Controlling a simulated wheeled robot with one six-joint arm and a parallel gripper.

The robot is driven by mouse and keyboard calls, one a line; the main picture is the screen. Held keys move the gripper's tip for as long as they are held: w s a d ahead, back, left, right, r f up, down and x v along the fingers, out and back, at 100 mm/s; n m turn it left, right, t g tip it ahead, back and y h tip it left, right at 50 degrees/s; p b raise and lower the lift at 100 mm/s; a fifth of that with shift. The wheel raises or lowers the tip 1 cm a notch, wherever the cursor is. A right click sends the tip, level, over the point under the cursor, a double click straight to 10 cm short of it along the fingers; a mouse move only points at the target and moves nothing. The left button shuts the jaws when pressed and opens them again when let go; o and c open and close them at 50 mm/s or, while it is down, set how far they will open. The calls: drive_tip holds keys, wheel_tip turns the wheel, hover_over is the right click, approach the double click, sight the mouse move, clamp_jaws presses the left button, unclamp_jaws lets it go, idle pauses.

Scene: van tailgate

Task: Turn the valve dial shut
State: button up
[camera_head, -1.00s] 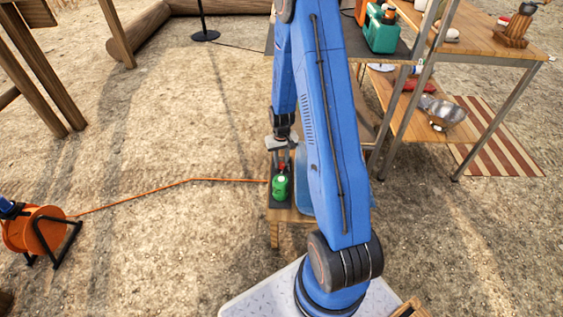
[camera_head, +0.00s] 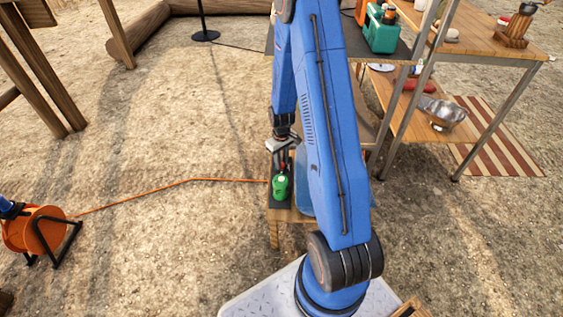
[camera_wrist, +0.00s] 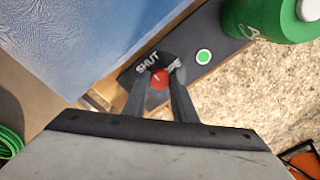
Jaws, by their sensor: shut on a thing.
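The valve dial is a small red knob (camera_wrist: 159,79) on a dark panel (camera_wrist: 224,46), set on a low wooden stand. My gripper (camera_wrist: 160,84) is shut on it, with one finger on each side in the wrist view. The word SHUT is printed above and left of the knob; a second label to its right is partly covered by a finger. A lit green spot (camera_wrist: 203,57) is on the panel. In the head view my gripper (camera_head: 283,162) reaches down to the knob, which shows only as a little red.
A blue surface (camera_wrist: 80,40) lies left of the panel. An orange cable reel (camera_head: 37,231) stands at left. Shelves (camera_head: 410,110) are at right.

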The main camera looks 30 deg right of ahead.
sight(282, 163)
drive_tip(key=o, duration=1)
drive_tip(key=shift+o, duration=0.2)
wheel_tip(282, 163, up, 17)
drive_tip(key=shift+r, duration=0.2)
